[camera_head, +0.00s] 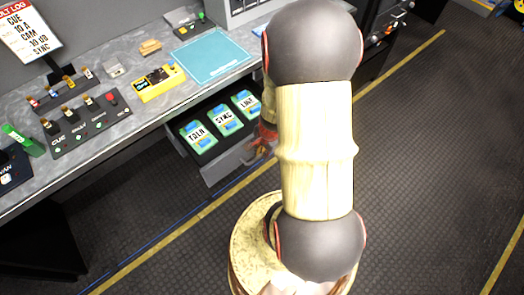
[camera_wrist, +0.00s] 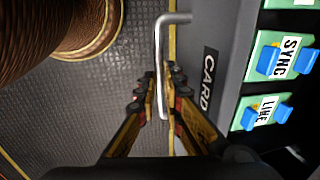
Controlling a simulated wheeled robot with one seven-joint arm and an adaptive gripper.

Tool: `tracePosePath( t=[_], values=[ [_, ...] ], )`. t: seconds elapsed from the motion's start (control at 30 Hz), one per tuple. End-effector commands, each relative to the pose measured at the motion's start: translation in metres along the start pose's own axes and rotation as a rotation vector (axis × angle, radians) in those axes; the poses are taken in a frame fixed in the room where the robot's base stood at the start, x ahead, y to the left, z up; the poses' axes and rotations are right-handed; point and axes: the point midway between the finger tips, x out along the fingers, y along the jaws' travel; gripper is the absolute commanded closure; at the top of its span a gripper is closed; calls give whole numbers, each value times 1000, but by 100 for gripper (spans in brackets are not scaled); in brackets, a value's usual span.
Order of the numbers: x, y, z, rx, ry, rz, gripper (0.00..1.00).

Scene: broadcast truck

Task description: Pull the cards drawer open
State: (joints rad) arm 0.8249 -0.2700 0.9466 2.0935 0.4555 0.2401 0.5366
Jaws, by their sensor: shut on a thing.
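The cards drawer (camera_head: 225,168) is under the desk and stands pulled out, with green cards inside marked TALN or similar, SYNC and LINE. In the wrist view the drawer's grey front (camera_wrist: 224,50) carries a label (camera_wrist: 208,80) reading CARD, partly cut off. A silver bar handle (camera_wrist: 161,50) stands out from that front. My gripper (camera_wrist: 160,92) is shut on the handle, with the bar between its yellow and black fingers. In the head view my gripper (camera_head: 266,135) is at the drawer front, mostly hidden behind my arm.
The grey desk (camera_head: 130,100) above the drawer holds a blue mat (camera_head: 213,55), a yellow device (camera_head: 158,83) and a switch panel (camera_head: 90,125). The dark floor (camera_head: 430,150) to the right is free, crossed by yellow lines. Dark cabinets (camera_head: 385,30) stand at the back.

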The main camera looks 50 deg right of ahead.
Motion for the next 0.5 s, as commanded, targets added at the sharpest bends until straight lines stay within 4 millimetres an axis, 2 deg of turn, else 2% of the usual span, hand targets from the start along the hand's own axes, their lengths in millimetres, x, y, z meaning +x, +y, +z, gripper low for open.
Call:
tracePosePath(
  t=[0.33,0.5],
  values=[
    [0,0,0,0,0,0,73],
    [0,0,0,0,0,0,72]
  ],
)
